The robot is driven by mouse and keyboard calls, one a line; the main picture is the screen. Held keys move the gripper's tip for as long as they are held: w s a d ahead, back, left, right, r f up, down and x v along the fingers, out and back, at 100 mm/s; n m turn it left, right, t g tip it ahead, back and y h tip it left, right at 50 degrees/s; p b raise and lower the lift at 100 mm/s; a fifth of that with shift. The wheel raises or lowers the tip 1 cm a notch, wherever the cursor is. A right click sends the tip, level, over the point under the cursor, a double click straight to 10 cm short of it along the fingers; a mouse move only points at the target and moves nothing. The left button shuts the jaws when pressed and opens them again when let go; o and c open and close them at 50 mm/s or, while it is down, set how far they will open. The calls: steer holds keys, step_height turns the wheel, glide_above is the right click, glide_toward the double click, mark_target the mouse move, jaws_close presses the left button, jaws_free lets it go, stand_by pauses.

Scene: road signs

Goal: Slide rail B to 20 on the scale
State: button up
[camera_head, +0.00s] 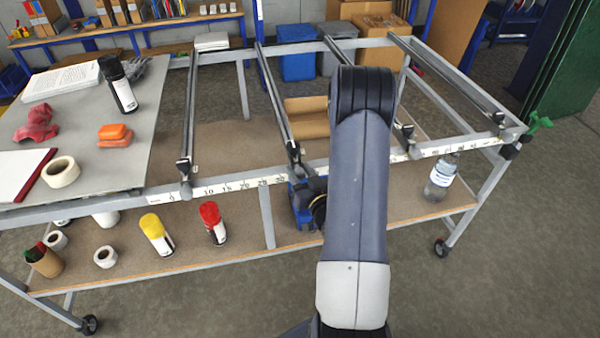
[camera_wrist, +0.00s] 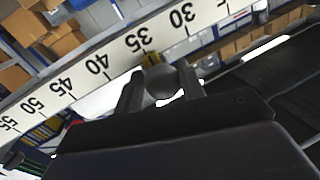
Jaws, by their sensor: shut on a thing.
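A white numbered scale (camera_head: 245,184) runs along the front beam of the metal frame. Several dark rails cross the frame from front to back. The second rail from the left (camera_head: 275,100) has its front end a little right of the 30 mark; I take it as rail B, though no letter is readable. In the wrist view my gripper (camera_wrist: 160,86) is shut on a dark round knob (camera_wrist: 162,80) just below the scale (camera_wrist: 120,55). My arm hides part of the scale in the head view.
The first rail (camera_head: 188,120) stands left of rail B, near the low end of the scale, with clear room between them. A third rail (camera_head: 404,130) lies right of my arm. A grey board (camera_head: 95,150) with loose items covers the left end. Bottles stand on the lower shelf.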

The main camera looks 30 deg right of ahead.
jaws_close()
steer(key=w+a+b, duration=0.1)
steer(key=a+b, duration=0.1)
steer(key=a, duration=0.3)
steer(key=w+a+b, duration=0.2)
steer(key=a, duration=0.2)
steer(key=w+a+b, duration=0.1)
steer(key=a+b, duration=0.2)
steer(key=a, duration=0.2)
steer(key=shift+w+a+r, duration=0.15)
steer(key=shift+w+a, duration=0.1)
steer(key=shift+a, duration=0.05)
steer(key=o, duration=0.6)
jaws_free()
steer(key=shift+o, duration=0.2)
steer(key=s+b, duration=0.3)
steer(key=s, duration=0.8)
steer(key=shift+a, duration=0.35)
steer(key=shift+w, duration=0.2)
